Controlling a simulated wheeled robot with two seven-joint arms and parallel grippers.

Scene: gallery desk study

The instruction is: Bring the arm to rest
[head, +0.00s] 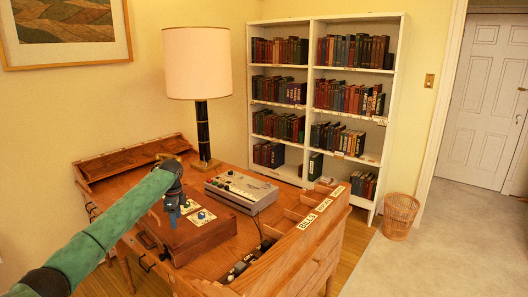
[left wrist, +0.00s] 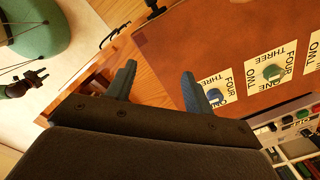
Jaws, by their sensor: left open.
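My left arm comes in from the left in a green sleeve. Its gripper (head: 174,205) is above the wooden box with dials (head: 190,238) on the desk. In the left wrist view the two fingers (left wrist: 158,84) stand well apart with nothing between them. One fingertip overlaps the box's edge in that view; I cannot tell whether it touches. The box top carries a blue knob (left wrist: 215,96) and a green knob (left wrist: 272,72) on white number plates. A small dark claw shape (left wrist: 28,84), apparently my right gripper, shows at the left of the left wrist view, too small to read.
The wooden desk (head: 222,262) also bears a grey device (head: 242,188) with buttons, a tall lamp (head: 199,65) and labelled compartments (head: 300,213) on the right. A bookcase (head: 309,112) and wicker basket (head: 399,216) stand behind.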

